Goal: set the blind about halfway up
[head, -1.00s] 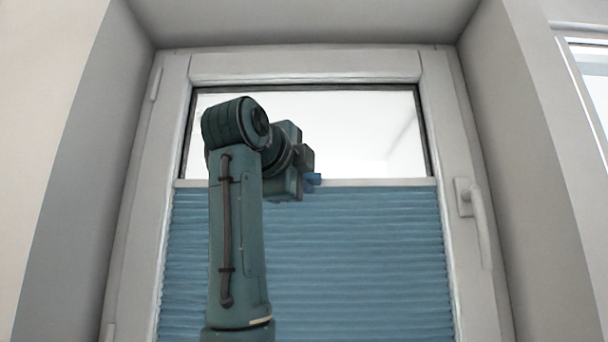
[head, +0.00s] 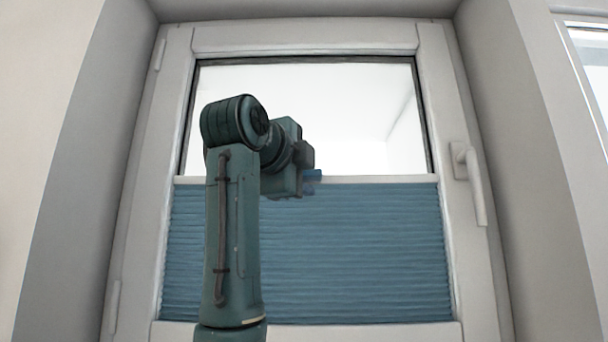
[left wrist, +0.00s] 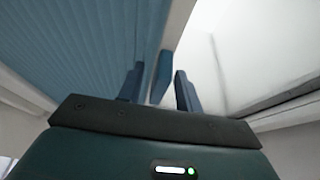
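The blue pleated blind (head: 355,250) covers the lower part of the window, a little over half its height, with bright bare glass (head: 345,110) above. Its white top rail (head: 380,180) runs level across the window. My left gripper (head: 312,176) is at this rail, near the middle of its length. A small blue tab (head: 313,173) shows at the fingertips. In the left wrist view the tab (left wrist: 162,76) stands between the two fingers of my left gripper (left wrist: 160,82), with a visible gap on at least one side. My right gripper is not in view.
The white window frame (head: 437,130) surrounds the blind and carries a handle (head: 474,185) on its right side. Deep wall reveals stand left and right. Another window (head: 590,70) shows at the far right edge.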

